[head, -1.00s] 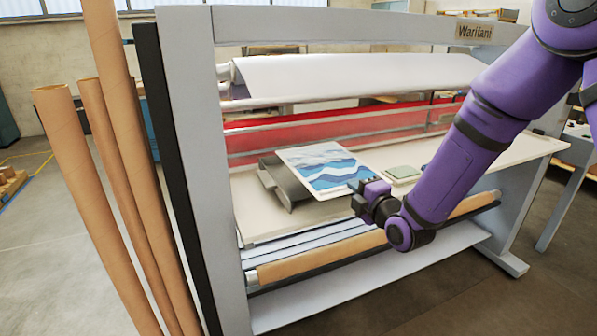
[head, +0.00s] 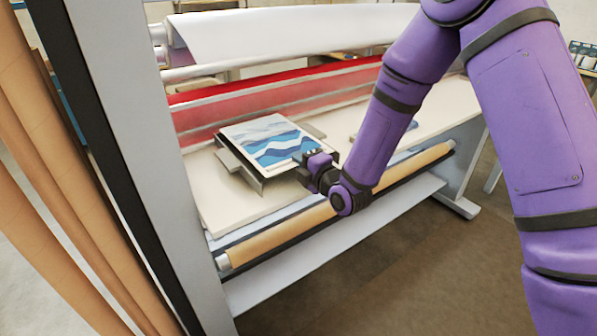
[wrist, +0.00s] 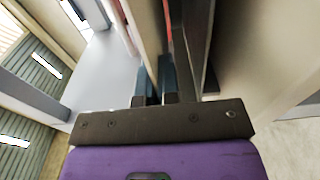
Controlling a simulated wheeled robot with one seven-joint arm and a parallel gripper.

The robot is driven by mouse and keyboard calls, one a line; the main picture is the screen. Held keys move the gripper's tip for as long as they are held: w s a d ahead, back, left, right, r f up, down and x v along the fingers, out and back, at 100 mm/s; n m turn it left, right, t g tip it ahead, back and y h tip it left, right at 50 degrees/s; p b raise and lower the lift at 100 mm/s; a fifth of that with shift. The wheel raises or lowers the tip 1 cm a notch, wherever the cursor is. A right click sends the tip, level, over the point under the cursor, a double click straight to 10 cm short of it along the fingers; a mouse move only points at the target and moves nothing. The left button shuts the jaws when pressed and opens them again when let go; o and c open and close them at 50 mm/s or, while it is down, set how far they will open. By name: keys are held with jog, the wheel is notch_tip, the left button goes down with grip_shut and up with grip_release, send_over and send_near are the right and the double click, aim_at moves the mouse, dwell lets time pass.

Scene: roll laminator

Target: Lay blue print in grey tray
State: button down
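The blue print (head: 268,141), a sheet with blue and white waves, is held nearly level over the grey tray (head: 246,178). The tray stands on the laminator's pale table, and its grey walls show at the print's left, front and back right. I cannot tell whether the print touches the tray. My gripper (head: 306,164) is shut on the print's right front edge. In the wrist view the two dark fingertips (wrist: 156,84) are close together, with a thin pale sheet edge-on between them. The tray's inside is hidden under the print.
The pale table (head: 230,208) has free room in front of the tray. The red panel (head: 215,112) and white roll (head: 270,36) are behind and above. A brown roll (head: 275,238) runs below the front edge. The grey upright (head: 135,130) and cardboard tubes (head: 35,130) stand left.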

jog(key=shift+f, duration=2.1)
jog(key=c, duration=1.4)
grip_release()
jog(key=shift+f, duration=0.1)
jog(key=shift+o, duration=0.2)
jog(key=shift+s+d, duration=0.2)
jog(key=shift+s, duration=0.05)
jog(key=v, duration=1.1)
jog(key=shift+s+d, duration=0.15)
jog(key=shift+s, duration=0.05)
